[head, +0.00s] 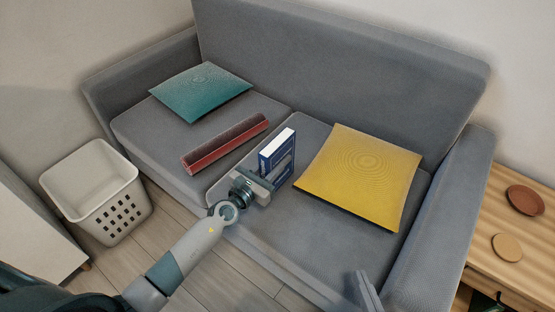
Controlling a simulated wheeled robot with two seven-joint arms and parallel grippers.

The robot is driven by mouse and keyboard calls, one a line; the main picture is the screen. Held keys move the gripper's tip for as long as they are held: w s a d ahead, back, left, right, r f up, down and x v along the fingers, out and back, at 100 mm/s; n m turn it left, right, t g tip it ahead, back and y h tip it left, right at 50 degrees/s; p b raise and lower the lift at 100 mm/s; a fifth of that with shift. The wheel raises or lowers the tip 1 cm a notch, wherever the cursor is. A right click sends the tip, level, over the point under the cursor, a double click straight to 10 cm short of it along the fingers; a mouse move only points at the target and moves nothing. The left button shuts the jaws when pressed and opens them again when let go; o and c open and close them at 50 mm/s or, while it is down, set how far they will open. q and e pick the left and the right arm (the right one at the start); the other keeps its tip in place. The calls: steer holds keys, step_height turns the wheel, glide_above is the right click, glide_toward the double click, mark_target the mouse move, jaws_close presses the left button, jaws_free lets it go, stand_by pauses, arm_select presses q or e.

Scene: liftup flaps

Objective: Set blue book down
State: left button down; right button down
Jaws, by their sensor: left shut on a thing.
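The blue book (277,148) stands roughly upright, with its white page edges showing, over the front of the grey sofa (345,75) near the seam between the two seat cushions. My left gripper (268,176) is shut on the book's lower part. I cannot tell whether the book's bottom edge touches the cushion, because the gripper hides it. My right gripper (365,290) shows only partly at the bottom edge, in front of the right seat cushion, and I cannot tell how far apart its fingers are.
A red, long object (225,144) lies left of the book. A teal cushion (201,91) lies at the back left and a yellow cushion (362,175) to the right. A white basket (95,190) stands on the floor. A wooden table (510,235) holds two round discs.

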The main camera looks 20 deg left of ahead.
mark_target(264, 174)
steer(key=shift+a+r, duration=0.1)
steer(key=shift+r, duration=0.05)
arm_select(q)
steer(key=c, duration=1.4)
jaws_free()
arm_select(e)
steer(key=shift+r, duration=0.1)
arm_select(q)
steer(key=shift+r, duration=0.1)
steer(key=shift+s+a, duration=0.1)
steer(key=shift+s, duration=0.15)
steer(key=v, duration=0.5)
steer(key=shift+s+a, duration=0.1)
steer(key=shift+s, duration=0.15)
steer(key=v, duration=0.5)
steer(key=shift+b, duration=0.35)
steer(key=shift+s+a, duration=0.2)
steer(key=shift+s, duration=0.25)
arm_select(e)
steer(key=shift+w+a+r+t+y, duration=0.2)
steer(key=shift+r+t, duration=0.2)
steer(key=shift+r, duration=0.15)
steer(key=shift+w+a+r+t+y, duration=0.1)
steer(key=shift+w+r+t, duration=0.1)
steer(key=shift+r+t, duration=0.3)
